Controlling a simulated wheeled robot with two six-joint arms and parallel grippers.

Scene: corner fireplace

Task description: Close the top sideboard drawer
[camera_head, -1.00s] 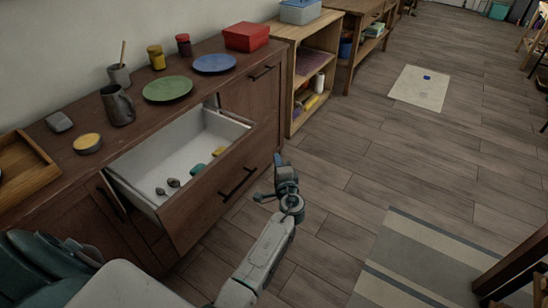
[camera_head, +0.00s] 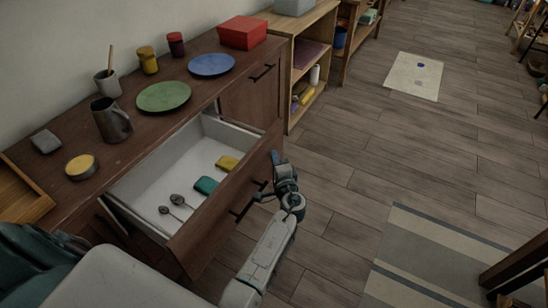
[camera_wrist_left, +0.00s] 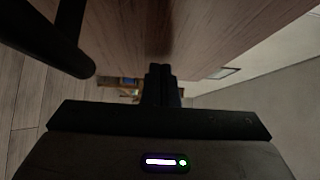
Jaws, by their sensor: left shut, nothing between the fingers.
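The top sideboard drawer (camera_head: 160,185) is pulled out of the brown sideboard (camera_head: 60,120). Inside the white drawer lie two spoons, a teal item (camera_head: 206,185) and a yellow item (camera_head: 228,163). The wooden drawer front (camera_head: 203,228) has a black bar handle (camera_head: 240,213). My left gripper (camera_head: 276,160) is shut and empty, just outside the drawer front near its right end. In the left wrist view its closed fingers (camera_wrist_left: 160,85) are beside the wooden drawer front (camera_wrist_left: 150,30), with the black handle (camera_wrist_left: 65,45) at upper left. Contact is unclear. My right gripper is out of view.
On the sideboard top stand a green plate (camera_head: 163,96), a blue plate (camera_head: 211,65), a dark jug (camera_head: 111,120) and a red box (camera_head: 243,33). An open wooden shelf (camera_head: 303,60) stands beyond.

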